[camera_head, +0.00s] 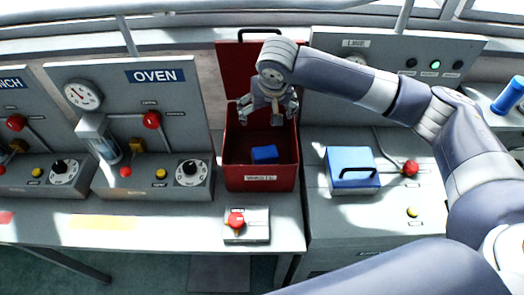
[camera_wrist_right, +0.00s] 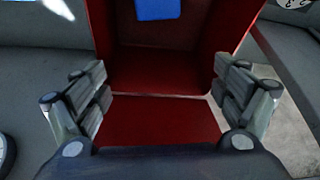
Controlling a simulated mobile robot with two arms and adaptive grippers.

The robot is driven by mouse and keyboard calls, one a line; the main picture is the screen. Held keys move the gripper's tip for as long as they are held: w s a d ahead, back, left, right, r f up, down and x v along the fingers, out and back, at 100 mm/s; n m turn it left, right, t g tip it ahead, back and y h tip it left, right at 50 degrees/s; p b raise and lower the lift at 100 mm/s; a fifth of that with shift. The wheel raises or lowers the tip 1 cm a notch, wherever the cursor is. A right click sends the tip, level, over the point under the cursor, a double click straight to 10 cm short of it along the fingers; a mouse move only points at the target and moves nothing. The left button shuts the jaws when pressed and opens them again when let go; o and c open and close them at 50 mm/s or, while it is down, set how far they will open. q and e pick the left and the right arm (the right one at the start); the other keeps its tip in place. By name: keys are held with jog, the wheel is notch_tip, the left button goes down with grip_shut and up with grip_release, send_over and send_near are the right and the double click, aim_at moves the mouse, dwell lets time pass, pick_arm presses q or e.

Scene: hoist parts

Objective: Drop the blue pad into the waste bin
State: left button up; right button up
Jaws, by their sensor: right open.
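The blue pad (camera_head: 265,154) lies on the floor inside the red waste bin (camera_head: 262,182), whose lid stands up at the back. In the right wrist view the blue pad (camera_wrist_right: 157,9) shows at the top edge, partly cut off, between the red walls of the bin (camera_wrist_right: 192,22). My right gripper (camera_head: 268,118) is above the bin, with its fingers spread wide and nothing between them. Its open fingers (camera_wrist_right: 160,98) also show in the right wrist view, apart from the pad. My left gripper is not in view.
An oven panel (camera_head: 150,130) with knobs stands left of the bin. A blue-lidded box with a black handle (camera_head: 352,166) is at its right. A small box with a red knob (camera_head: 246,225) sits in front. A grey control panel (camera_head: 393,62) stands behind my right arm.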

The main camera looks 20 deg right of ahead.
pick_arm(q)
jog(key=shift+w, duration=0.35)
pick_arm(e)
jog(key=v, duration=1.2)
